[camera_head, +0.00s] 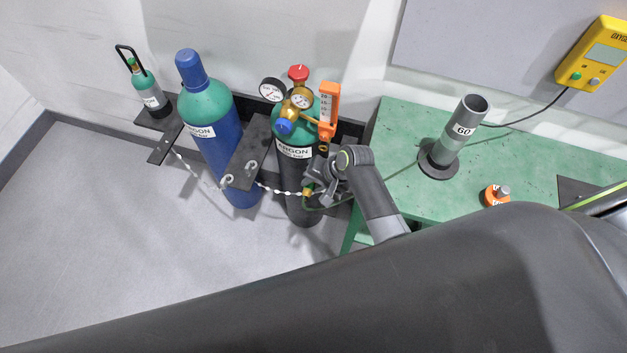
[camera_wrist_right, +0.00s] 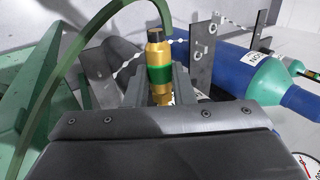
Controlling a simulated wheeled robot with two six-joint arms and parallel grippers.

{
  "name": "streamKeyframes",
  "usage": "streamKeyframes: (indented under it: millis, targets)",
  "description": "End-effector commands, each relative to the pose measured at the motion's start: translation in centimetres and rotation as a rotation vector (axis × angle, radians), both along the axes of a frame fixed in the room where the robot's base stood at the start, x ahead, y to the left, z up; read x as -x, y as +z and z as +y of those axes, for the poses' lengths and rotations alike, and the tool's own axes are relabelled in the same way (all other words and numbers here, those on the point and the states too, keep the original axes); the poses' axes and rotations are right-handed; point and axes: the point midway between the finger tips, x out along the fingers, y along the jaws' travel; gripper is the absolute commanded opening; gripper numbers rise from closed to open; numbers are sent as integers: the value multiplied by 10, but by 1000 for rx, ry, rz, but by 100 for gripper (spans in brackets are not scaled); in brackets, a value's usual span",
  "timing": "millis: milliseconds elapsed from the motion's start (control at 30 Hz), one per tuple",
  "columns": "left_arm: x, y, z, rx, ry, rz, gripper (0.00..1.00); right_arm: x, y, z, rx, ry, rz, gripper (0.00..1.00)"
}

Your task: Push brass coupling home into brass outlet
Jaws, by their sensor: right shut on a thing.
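The brass coupling (camera_wrist_right: 157,60), with a green band, stands between the fingers of my right gripper (camera_wrist_right: 158,82), which is shut on it. A green hose curves away from its end. In the head view the coupling (camera_head: 307,193) is a small brass spot at my right gripper (camera_head: 315,187), in front of the black cylinder. A small brass fitting (camera_head: 323,148) shows below the orange flowmeter (camera_head: 328,108); it may be the brass outlet. The coupling is apart from this fitting and lower in the picture. My left gripper is not in view.
The black argon cylinder (camera_head: 296,175) carries gauges and a regulator close to my right gripper. A chain (camera_head: 278,191) runs beside it. A blue cylinder (camera_head: 212,150) stands left. The green bench (camera_head: 400,125) holds a grey tube (camera_head: 455,140) and an orange-based part (camera_head: 492,196).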

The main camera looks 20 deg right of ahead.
Motion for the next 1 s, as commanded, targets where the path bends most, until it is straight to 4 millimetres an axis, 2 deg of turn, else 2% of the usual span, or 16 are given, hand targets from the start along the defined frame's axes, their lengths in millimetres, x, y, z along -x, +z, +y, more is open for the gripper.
streamKeyframes:
  millis: [500,1000]
  targets:
    - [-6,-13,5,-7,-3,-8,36,-41,-1,-28,4,1,-4,0]
    - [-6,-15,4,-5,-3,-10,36,-48,0,-33,1,0,-2,0]
